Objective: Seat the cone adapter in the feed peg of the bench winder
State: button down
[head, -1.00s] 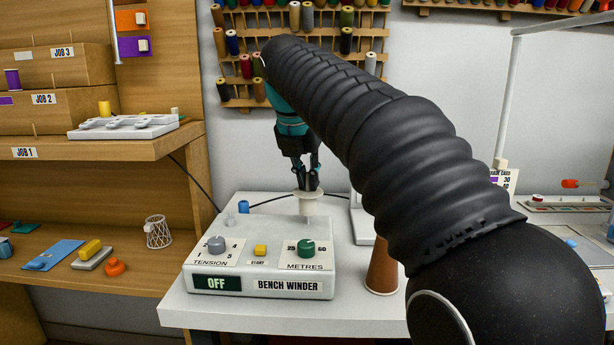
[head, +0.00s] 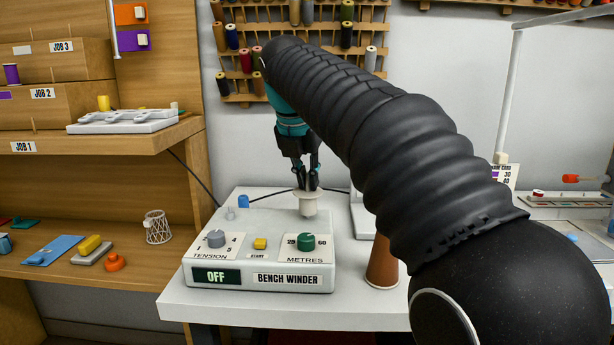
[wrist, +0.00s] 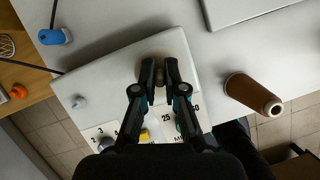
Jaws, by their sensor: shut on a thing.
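The cone adapter (head: 308,206) is a whitish piece with a wide flange on top and a narrower body below. My gripper (head: 308,187) is shut on its top from above and holds it upright over the right back part of the bench winder (head: 265,226). In the wrist view my fingertips (wrist: 160,66) cover much of the adapter. Its lower end is at or close to the winder's top. The feed peg is hidden under the adapter, so I cannot tell how deep it sits. The winder's display reads OFF.
A brown cone (head: 382,265) stands on the white table (head: 260,312) right of the winder. A small clear peg (head: 230,213) and a blue piece (head: 243,201) are at the winder's left back. Shelves (head: 100,147) stand to the left.

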jog(key=shift+f+b, duration=0.3)
jog(key=shift+f, duration=0.2)
jog(key=c, duration=0.5)
grip_release()
jog(key=shift+r, duration=0.1)
dwell(0.4)
jog(key=shift+p+v, duration=2.25)
jog(key=shift+p, duration=0.05)
jog(key=shift+s+r, duration=0.1)
jog(key=shift+r, duration=1.05)
jog(key=shift+r, duration=0.15)
jog(key=v, duration=1.1)
jog(key=shift+s+a+r, duration=0.1)
jog(key=shift+s+r, duration=0.1)
jog(key=shift+r, duration=0.05)
